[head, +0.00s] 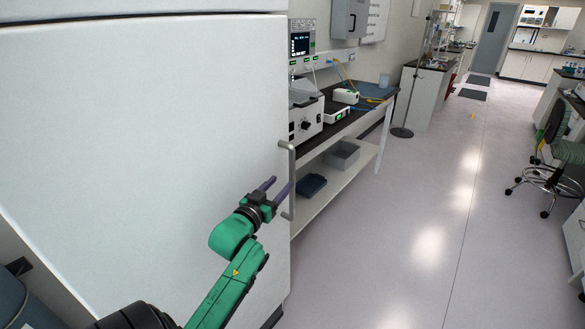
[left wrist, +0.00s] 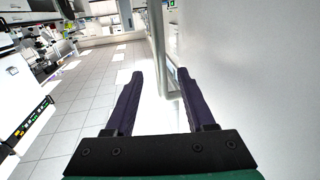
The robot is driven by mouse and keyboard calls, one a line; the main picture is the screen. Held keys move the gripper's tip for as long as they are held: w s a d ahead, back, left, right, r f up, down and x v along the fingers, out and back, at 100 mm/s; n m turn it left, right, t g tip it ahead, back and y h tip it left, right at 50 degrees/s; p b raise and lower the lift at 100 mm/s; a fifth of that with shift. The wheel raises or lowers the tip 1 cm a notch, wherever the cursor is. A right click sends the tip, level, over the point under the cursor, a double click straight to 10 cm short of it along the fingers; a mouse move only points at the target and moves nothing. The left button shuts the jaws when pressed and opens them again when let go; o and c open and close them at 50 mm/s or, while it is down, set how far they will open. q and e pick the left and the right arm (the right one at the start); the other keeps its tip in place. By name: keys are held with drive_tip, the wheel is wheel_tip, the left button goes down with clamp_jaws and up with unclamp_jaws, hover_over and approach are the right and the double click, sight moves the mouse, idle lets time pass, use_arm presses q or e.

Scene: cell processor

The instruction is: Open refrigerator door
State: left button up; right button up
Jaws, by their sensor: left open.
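The white refrigerator door (head: 140,130) fills the left of the head view and looks closed. Its grey vertical handle (head: 291,182) is on the door's right edge. My left gripper (head: 270,186) is open and empty just left of the handle, in front of the door. In the left wrist view, the left gripper's purple fingers (left wrist: 157,85) are apart with nothing between their tips. The handle (left wrist: 159,45) stands ahead of them, nearer the right finger, with the door (left wrist: 250,70) on the right. I cannot tell whether a finger touches the handle. My right gripper is not in view.
A lab bench (head: 350,112) with instruments stands right of the refrigerator, with a blue-grey bin (head: 342,153) on its lower shelf. A green chair (head: 560,150) is at the far right. The aisle floor (head: 430,220) between is clear.

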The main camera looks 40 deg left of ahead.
sight(291, 173)
use_arm(q)
drive_tip(key=p+x, duration=0.1)
drive_tip(key=x, duration=0.7)
drive_tip(key=shift+w, duration=0.15)
drive_tip(key=shift+c, duration=0.3)
clamp_jaws()
idle(0.7)
